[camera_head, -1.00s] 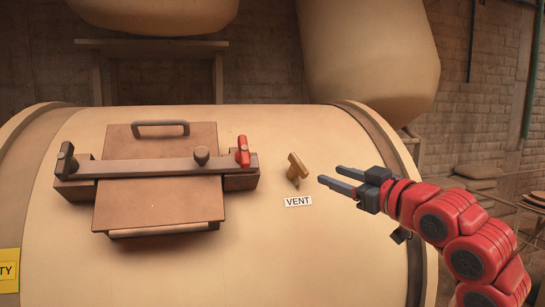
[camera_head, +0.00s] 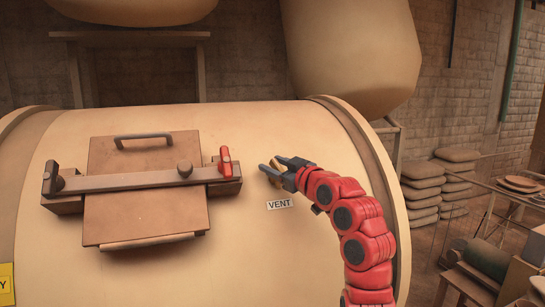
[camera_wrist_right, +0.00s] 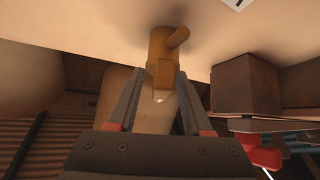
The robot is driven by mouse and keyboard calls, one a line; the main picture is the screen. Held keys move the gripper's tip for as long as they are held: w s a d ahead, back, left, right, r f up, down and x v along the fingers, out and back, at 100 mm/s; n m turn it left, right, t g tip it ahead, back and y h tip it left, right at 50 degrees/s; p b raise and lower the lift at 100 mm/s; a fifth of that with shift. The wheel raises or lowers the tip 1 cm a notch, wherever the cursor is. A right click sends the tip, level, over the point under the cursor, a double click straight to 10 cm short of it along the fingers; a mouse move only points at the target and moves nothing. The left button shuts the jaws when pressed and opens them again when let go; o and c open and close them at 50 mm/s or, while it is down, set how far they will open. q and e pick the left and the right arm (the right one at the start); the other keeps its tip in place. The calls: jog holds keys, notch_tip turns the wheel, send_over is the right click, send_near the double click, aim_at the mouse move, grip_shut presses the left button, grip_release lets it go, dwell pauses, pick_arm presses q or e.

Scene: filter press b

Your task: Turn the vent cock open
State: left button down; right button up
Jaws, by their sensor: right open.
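The brass vent cock (camera_wrist_right: 163,50) stands out from the cream tank in the right wrist view, with its handle between the open fingers. In the head view, my right gripper (camera_head: 270,167) is at the vent cock, above the VENT label (camera_head: 280,204), and mostly hides it. The right gripper (camera_wrist_right: 157,105) is open, with one finger on each side of the handle in the wrist view. I cannot tell whether the fingers touch it. My left gripper is not in view.
The cream tank (camera_head: 260,240) carries a hatch (camera_head: 145,205) with a crossbar (camera_head: 130,181) and a red lever (camera_head: 225,162), left of the vent cock. Stacked sacks (camera_head: 423,190) and a cluttered bench (camera_head: 490,270) are at the right.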

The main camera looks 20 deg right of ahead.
jog(key=shift+w+a+f, duration=0.1)
jog(key=shift+w+a, duration=0.1)
jog(key=shift+w, duration=0.35)
jog(key=shift+s, duration=0.1)
jog(key=shift+c, duration=0.3)
grip_shut()
